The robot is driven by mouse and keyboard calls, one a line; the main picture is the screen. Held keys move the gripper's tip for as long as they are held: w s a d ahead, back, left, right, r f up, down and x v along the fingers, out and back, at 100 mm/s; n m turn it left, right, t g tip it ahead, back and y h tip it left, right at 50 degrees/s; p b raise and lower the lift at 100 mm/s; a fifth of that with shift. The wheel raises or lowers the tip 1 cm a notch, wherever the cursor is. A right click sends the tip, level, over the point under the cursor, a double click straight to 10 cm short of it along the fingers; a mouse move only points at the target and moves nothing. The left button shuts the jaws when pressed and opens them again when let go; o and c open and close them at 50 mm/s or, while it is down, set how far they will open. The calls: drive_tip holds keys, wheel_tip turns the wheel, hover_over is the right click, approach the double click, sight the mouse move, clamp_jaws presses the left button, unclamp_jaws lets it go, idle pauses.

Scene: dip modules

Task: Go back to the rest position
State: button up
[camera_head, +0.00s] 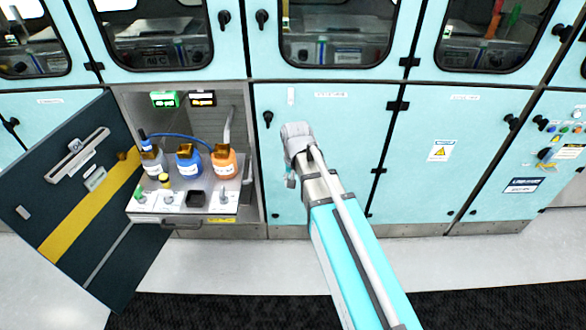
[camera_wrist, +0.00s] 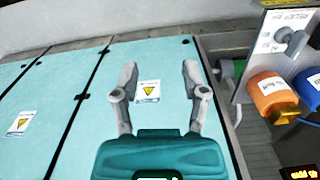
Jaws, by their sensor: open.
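My gripper (camera_wrist: 156,80) is open and empty in the wrist view, its two grey fingers apart in front of the teal cabinet panels. In the head view my arm reaches up from the bottom right, and its wrist end (camera_head: 298,140) is in front of the closed teal door right of the open compartment. The fingers are hard to make out there.
The open compartment (camera_head: 248,160) holds an orange bottle (camera_head: 223,162), a blue bottle (camera_head: 189,162) and a grey bottle (camera_head: 153,160) on a pulled-out tray (camera_head: 180,208). Its dark door (camera_head: 70,205) swings out to the left. Pale floor lies in front.

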drive_tip(key=s+d+n, duration=0.1)
drive_tip(key=s+d, duration=0.9)
drive_tip(key=shift+d+r+n, duration=0.3)
drive_tip(key=shift+n, duration=0.1)
drive_tip(key=shift+a, duration=0.15)
idle(2.5)
